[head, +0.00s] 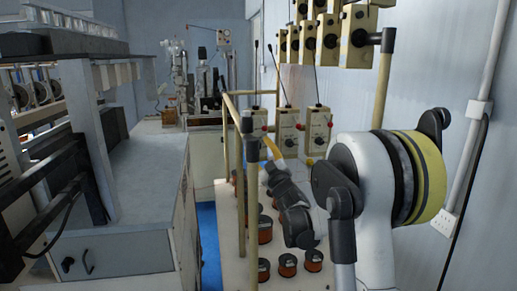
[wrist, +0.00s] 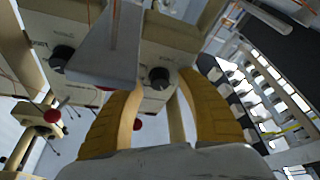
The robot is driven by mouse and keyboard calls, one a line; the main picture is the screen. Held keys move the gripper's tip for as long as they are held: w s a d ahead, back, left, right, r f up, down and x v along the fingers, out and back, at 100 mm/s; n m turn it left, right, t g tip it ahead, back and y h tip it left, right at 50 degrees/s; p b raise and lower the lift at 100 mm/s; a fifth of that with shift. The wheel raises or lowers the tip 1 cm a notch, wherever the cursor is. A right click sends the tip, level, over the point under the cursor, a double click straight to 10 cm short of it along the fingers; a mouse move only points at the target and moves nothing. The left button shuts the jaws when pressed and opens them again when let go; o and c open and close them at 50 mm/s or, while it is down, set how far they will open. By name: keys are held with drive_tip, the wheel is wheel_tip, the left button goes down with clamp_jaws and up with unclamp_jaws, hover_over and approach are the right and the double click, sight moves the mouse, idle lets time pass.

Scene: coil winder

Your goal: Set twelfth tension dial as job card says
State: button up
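Cream tension boxes with black dials stand in rows. In the head view, a lower row includes a right box (head: 318,130), a middle box (head: 288,128) and a left box partly behind a post. More boxes (head: 327,38) hang above. My gripper (head: 268,150) is near the lower row's left end, partly hidden by my arm. In the wrist view, its yellow fingers (wrist: 162,84) are open, one on each side of a black dial (wrist: 158,77) on a cream box. Contact cannot be told. Another dial (wrist: 62,54) is to the left. Dial marks are unreadable; no job card is legible.
Upright cream posts (head: 240,190) stand close to my gripper. Copper-wound spools (head: 287,265) sit on the cream rack below. A grey bench (head: 140,185) is on the left, with a blue floor strip (head: 209,245) between. A red-knobbed lever (wrist: 54,115) is near the fingers.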

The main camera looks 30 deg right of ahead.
drive_tip(key=v, duration=1.2)
drive_tip(key=shift+f, duration=0.1)
